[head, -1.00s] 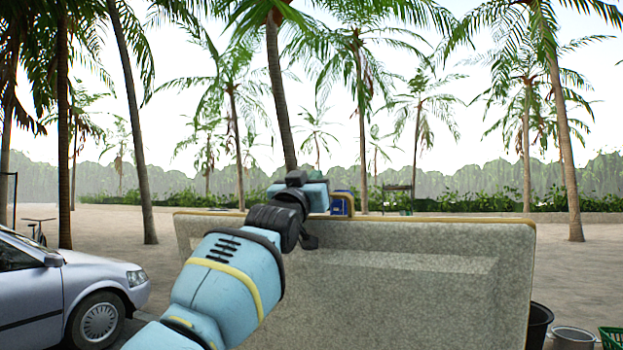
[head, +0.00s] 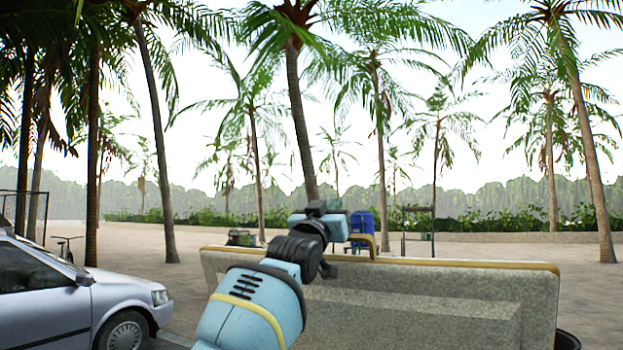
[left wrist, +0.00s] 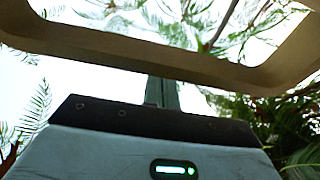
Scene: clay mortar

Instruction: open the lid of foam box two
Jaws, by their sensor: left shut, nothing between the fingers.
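The lid of a foam box (head: 420,310) is a grey speckled panel with a tan edge. It stands raised in front of me in the head view, its recessed face toward me. The box body is out of view, so I cannot read which box it is. My left gripper (head: 338,228) is at the lid's top edge, beside a tan loop (head: 372,246) there. In the left wrist view the shut, empty fingers (left wrist: 162,92) point up at a tan bar (left wrist: 150,62), probably that loop; I cannot tell whether they touch. My right gripper is not in view.
A silver car (head: 75,295) stands at the left. A dark bucket (head: 567,341) shows at the lower right. A blue barrel (head: 362,224) and a dark frame (head: 418,228) stand behind the lid.

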